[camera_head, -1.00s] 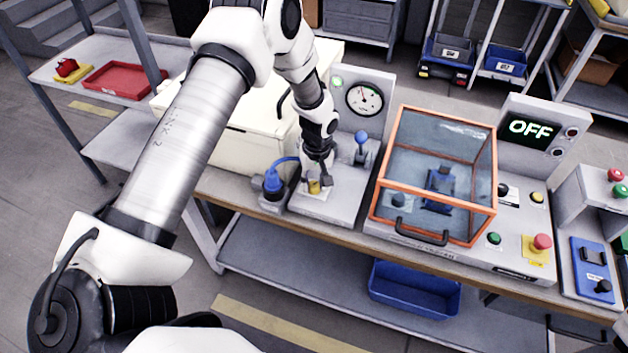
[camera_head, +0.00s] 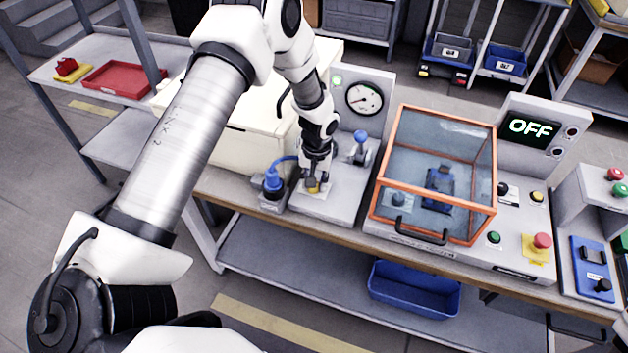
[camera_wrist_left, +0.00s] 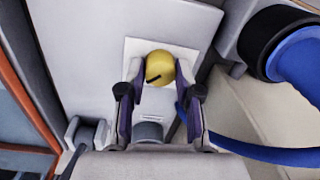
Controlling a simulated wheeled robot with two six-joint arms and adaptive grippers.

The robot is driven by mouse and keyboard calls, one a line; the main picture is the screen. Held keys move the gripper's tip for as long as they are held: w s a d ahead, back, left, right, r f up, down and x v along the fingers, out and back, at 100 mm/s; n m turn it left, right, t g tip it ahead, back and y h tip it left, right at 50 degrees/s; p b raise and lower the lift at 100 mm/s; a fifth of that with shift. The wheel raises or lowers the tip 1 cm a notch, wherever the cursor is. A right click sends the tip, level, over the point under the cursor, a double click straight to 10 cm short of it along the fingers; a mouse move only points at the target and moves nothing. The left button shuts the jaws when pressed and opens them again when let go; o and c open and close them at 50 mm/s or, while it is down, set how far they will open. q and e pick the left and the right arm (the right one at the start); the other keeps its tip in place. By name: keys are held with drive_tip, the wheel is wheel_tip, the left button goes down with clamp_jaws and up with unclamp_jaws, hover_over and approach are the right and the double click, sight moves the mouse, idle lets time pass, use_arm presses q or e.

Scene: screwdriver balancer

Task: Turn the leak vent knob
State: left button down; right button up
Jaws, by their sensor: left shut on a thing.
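The yellow leak vent knob (camera_head: 311,187) sits on a white plate at the front of the grey panel. It also shows in the left wrist view (camera_wrist_left: 160,66), round, with a black mark slanting across its top. My left gripper (camera_head: 313,182) comes down on the knob from above. In the left wrist view its two fingers (camera_wrist_left: 159,76) are on either side of the knob, shut on it. The fingers partly hide the knob in the head view. My right gripper is not in view.
A round gauge (camera_head: 363,98) and a blue-topped lever (camera_head: 360,137) stand behind the knob. A blue plug (camera_head: 272,180) with a cable is just left. An orange-framed clear box (camera_head: 436,175) stands to the right. A display (camera_head: 531,128) reads OFF.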

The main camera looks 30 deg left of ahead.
use_arm(q)
drive_tip(key=shift+s+f, duration=0.15)
drive_tip(key=c, duration=0.9)
unclamp_jaws()
drive_tip(key=shift+c, duration=0.2)
drive_tip(key=shift+o, duration=0.8)
wheel_tip(320, 180, up, 12)
drive_tip(key=shift+w+d, duration=0.3)
